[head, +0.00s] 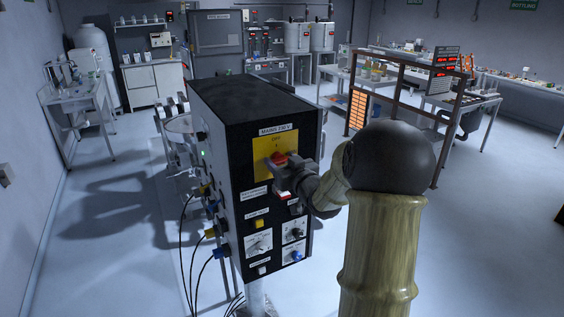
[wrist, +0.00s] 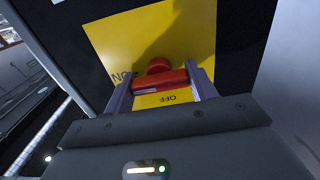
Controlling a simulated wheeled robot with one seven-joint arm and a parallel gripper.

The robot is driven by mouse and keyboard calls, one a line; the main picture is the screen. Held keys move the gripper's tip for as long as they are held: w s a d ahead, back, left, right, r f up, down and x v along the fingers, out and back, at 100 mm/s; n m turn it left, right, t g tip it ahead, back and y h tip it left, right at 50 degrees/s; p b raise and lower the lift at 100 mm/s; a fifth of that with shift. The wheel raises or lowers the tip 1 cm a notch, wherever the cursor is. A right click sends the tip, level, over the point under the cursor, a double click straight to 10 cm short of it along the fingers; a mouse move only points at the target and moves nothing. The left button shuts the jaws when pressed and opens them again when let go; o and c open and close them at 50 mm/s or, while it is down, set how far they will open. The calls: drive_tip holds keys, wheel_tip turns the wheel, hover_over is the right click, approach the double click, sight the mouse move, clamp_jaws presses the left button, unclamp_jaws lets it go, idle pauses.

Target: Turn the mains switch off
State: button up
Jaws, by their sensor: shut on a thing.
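The mains switch is a red handle (head: 278,158) on a yellow plate (head: 262,147), high on the front of a black cabinet (head: 238,150) labelled MAINS. In the wrist view the red handle (wrist: 150,83) lies crosswise between my two fingers, with a round red knob behind it. My gripper (wrist: 160,78) is shut on the handle. On the yellow plate (wrist: 185,35) in the wrist view, OFF reads upside down below the handle and ON shows at the left, partly hidden by a finger. In the head view my gripper (head: 284,170) covers part of the switch.
Below the switch the cabinet has a yellow button (head: 259,223), dials and other controls. Cables (head: 203,255) hang from its left side. A brown frame (head: 400,85) and tables stand behind at the right. Open floor (head: 500,230) lies at the right.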

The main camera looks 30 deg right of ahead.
drive_tip(key=shift+f+n+b, duration=0.1)
drive_tip(key=shift+n+b, duration=0.3)
drive_tip(key=shift+b, duration=0.3)
drive_tip(key=n+b, duration=0.2)
drive_tip(key=b, duration=0.2)
drive_tip(key=shift+f, duration=0.2)
drive_tip(key=n+b, duration=0.5)
drive_tip(key=b, duration=0.2)
drive_tip(key=shift+a+n, duration=0.1)
drive_tip(key=shift+n, duration=0.3)
drive_tip(key=n+b, duration=0.5)
drive_tip(key=shift+n+b, duration=0.3)
drive_tip(key=shift+b, duration=0.1)
drive_tip(key=shift+r+n+b, duration=0.15)
drive_tip(key=shift+n+b, duration=1.3)
drive_tip(key=shift+n, duration=0.45)
drive_tip(key=o, duration=1)
